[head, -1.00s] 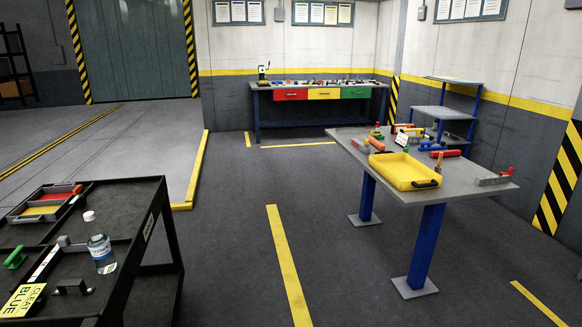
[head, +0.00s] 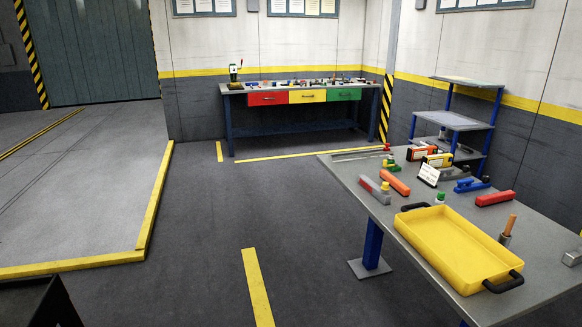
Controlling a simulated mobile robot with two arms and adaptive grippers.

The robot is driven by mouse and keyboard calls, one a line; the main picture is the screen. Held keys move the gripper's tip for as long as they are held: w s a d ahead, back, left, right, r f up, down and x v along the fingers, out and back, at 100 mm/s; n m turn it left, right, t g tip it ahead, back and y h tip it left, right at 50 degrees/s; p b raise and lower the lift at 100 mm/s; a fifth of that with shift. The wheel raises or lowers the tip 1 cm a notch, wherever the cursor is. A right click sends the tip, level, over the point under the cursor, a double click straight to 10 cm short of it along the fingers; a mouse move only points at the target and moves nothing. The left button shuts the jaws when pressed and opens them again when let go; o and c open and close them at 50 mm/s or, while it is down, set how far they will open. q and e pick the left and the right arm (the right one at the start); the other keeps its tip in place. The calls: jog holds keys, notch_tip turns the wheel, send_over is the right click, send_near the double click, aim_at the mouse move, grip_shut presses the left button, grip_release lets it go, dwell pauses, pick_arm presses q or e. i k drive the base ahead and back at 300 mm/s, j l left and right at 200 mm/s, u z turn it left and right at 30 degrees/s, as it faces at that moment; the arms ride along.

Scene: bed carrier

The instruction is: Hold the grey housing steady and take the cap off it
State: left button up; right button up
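Neither of my grippers is in the head view. On the grey-topped table at the right, a grey block with a red end (head: 375,189) lies near the left edge. It is too small to tell whether it is the grey housing or whether it has a cap. A small white piece with a green top (head: 440,198) stands behind the yellow tray. A grey piece with an upright wooden handle (head: 507,230) is at the tray's right, and another grey piece (head: 572,257) is cut by the right edge.
The table (head: 372,208) also holds a yellow tray (head: 410,229), an orange-red block (head: 396,183), a red block (head: 495,198), a blue tool (head: 470,184) and a white card (head: 429,174). A workbench (head: 290,88) and shelf (head: 447,120) stand behind. The floor left of the table is clear.

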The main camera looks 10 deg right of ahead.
aim_at(383, 196)
jog(key=i+z, duration=0.1)
jog(key=i, duration=0.4)
jog(key=i+j+z, duration=0.1)
jog(key=i, duration=0.4)
jog(key=i+j+z, duration=0.1)
jog(key=i, duration=0.4)
jog(key=i+j+z, duration=0.1)
jog(key=i, duration=0.35)
jog(key=j, duration=0.1)
